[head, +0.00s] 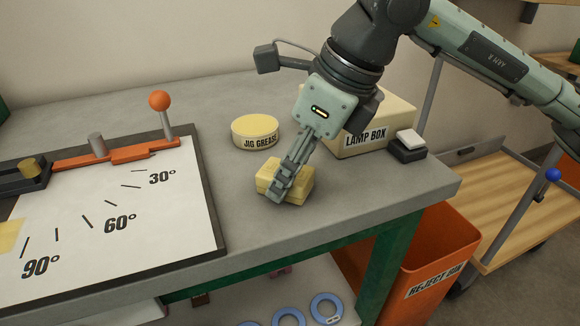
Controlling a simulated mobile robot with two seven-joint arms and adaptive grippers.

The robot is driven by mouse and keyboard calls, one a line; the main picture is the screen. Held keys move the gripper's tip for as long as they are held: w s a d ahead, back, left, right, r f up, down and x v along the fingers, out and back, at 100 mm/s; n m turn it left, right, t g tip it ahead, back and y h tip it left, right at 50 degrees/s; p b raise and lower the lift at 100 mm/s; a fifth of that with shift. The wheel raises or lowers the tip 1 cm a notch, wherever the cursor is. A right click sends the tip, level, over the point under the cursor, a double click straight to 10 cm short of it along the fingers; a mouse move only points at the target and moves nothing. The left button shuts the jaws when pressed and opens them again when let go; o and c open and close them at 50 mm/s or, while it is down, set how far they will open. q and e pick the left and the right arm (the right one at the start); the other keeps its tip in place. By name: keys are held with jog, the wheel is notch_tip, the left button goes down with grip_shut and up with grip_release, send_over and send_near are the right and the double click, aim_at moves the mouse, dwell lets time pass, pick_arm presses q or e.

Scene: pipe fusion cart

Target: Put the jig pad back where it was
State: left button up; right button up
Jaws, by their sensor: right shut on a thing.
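The jig pad, a pale yellow block (302,186), is at the right part of the grey bench top, in front of the jig grease tin. My right gripper (283,186) reaches down from the upper right and is shut on the block, its fingers covering part of it. I cannot tell whether the block touches the bench or is just above it. The angle board (160,225), white with 30°, 60° and 90° marks, lies on the left. A flat yellow patch (10,240) shows at its left edge, cut by the frame. My left gripper is out of view.
The jig grease tin (255,131) and the lamp box (370,125) stand behind the block. A small black block with a white top (408,147) is beside the box. An orange lever with a ball knob (160,101) rises from the board. The orange reject bin (440,255) stands below right.

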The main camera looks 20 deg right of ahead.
jog(key=shift+f, duration=0.1)
jog(key=o, duration=1)
jog(key=v, duration=1.2)
jog(key=shift+a, duration=0.1)
